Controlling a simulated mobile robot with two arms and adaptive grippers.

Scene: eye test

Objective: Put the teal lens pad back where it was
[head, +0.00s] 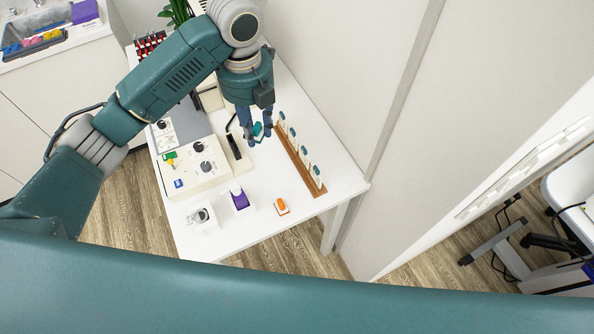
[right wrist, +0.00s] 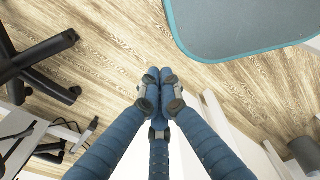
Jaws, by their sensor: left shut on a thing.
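The teal lens pad (head: 258,128) shows as a small teal piece between the fingers of my left gripper (head: 257,137) in the head view. My left gripper is shut on it, with its fingers pointing down over the white table; the fingers partly hide the pad. A wooden rack (head: 320,192) stands just right of the gripper and holds several upright white pieces with teal discs (head: 304,150). My right gripper (right wrist: 159,76) shows in the right wrist view only; its fingertips are together, with nothing seen between them, over the wood floor.
The white table (head: 255,244) also bears an instrument panel (head: 206,180), a purple-and-white bottle (head: 239,199), an orange block (head: 281,206) and a small white device (head: 201,217). A wall (head: 360,60) stands behind.

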